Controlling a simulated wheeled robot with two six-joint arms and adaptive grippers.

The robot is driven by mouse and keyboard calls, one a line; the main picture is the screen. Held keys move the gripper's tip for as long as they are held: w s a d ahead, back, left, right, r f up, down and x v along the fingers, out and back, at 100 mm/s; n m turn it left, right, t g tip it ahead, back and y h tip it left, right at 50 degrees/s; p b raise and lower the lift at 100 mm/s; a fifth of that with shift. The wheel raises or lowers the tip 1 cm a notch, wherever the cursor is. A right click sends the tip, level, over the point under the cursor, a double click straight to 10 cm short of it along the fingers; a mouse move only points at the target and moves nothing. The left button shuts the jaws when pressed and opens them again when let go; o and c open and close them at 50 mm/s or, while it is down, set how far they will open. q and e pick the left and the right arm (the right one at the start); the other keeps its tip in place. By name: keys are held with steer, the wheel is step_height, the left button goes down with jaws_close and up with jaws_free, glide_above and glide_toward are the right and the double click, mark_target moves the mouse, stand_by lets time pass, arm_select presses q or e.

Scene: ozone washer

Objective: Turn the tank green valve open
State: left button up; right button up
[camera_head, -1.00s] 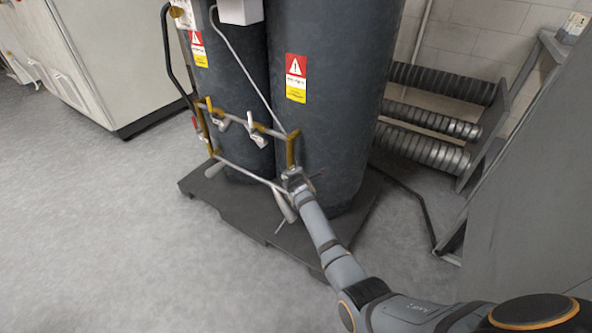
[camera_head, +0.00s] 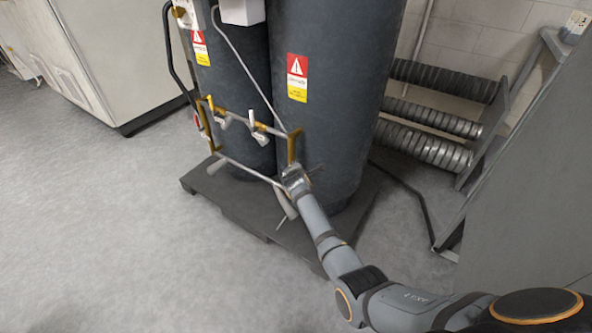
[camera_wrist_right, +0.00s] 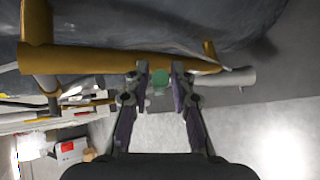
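A small green valve part (camera_wrist_right: 160,77) shows in the right wrist view, against the underside of a brass pipe (camera_wrist_right: 95,62). My right gripper (camera_wrist_right: 157,88) is open, with one finger on each side of the green part and visible gaps beside it. In the head view my right gripper (camera_head: 293,172) is at the lower end of the vertical brass pipe (camera_head: 294,148), in front of the right dark tank (camera_head: 325,125). The green part cannot be made out there. My left gripper is in neither view.
White-handled valves (camera_head: 258,133) sit on the pipework to the left of the gripper. A second tank (camera_head: 235,75) stands beside the first on a dark platform (camera_head: 225,203). A white pipe end (camera_wrist_right: 238,77) lies right of the fingers. Open floor (camera_head: 120,240) lies left.

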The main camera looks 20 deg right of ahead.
steer(key=shift+o, duration=0.9)
steer(key=shift+s, duration=0.1)
steer(key=v, duration=0.7)
steer(key=shift+r, duration=0.15)
steer(key=shift+s+a, duration=0.1)
